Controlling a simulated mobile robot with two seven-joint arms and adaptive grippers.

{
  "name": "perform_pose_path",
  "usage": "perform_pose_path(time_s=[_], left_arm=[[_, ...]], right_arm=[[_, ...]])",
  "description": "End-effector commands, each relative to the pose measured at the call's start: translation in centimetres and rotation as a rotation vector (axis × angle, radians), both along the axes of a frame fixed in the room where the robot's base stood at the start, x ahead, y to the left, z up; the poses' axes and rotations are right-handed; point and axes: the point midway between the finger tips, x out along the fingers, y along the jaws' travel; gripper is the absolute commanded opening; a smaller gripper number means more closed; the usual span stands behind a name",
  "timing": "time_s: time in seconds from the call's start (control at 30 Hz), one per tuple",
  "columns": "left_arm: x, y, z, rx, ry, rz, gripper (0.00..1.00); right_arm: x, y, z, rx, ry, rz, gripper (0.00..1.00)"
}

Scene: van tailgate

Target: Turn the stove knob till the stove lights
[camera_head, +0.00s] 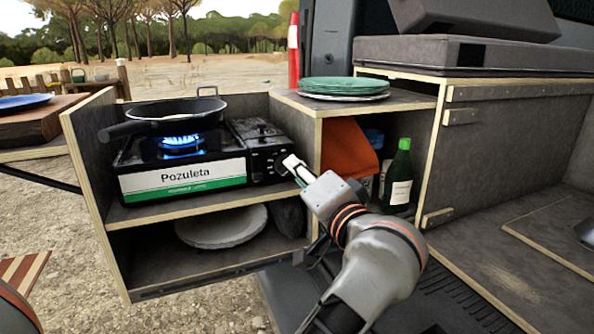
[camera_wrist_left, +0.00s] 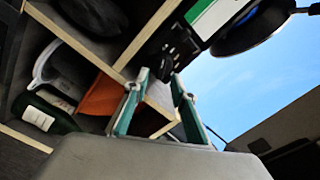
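The camping stove (camera_head: 183,180), with a white and green "Pozuleta" front, sits on the upper shelf of a wooden cabinet. A blue flame (camera_head: 181,146) burns under the dark pan (camera_head: 190,112). My left gripper (camera_head: 291,163) is at the right end of the stove front, by the knob, and partly covers that spot. In the left wrist view its two teal-padded fingers (camera_wrist_left: 160,78) stand apart. The dark round knob (camera_wrist_left: 166,66) shows just beyond and between the fingertips; contact cannot be told. My right gripper is not in view.
An orange cloth or bag (camera_head: 350,150) and a green bottle (camera_head: 400,175) stand in the compartment to the right. Green plates (camera_head: 343,86) lie on top. A grey plate (camera_head: 222,228) lies on the lower shelf. The cabinet's divider stands close to the gripper.

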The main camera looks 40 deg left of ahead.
Motion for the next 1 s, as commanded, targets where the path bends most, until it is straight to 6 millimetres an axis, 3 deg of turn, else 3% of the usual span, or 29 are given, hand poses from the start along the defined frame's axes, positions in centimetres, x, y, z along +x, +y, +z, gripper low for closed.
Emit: perform_pose_path(time_s=[0.3,0.5,1.0], left_arm=[[-2.5,-6.1,-0.1,-0.003,0.001,-0.003,0.26],[-3.5,-8.4,0.0,-0.001,0.000,-0.002,0.26],[-3.8,-9.2,0.0,0.000,0.000,0.000,0.26]], right_arm=[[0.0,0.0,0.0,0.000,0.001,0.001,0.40],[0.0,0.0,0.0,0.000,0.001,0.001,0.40],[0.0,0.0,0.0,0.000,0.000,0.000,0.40]])
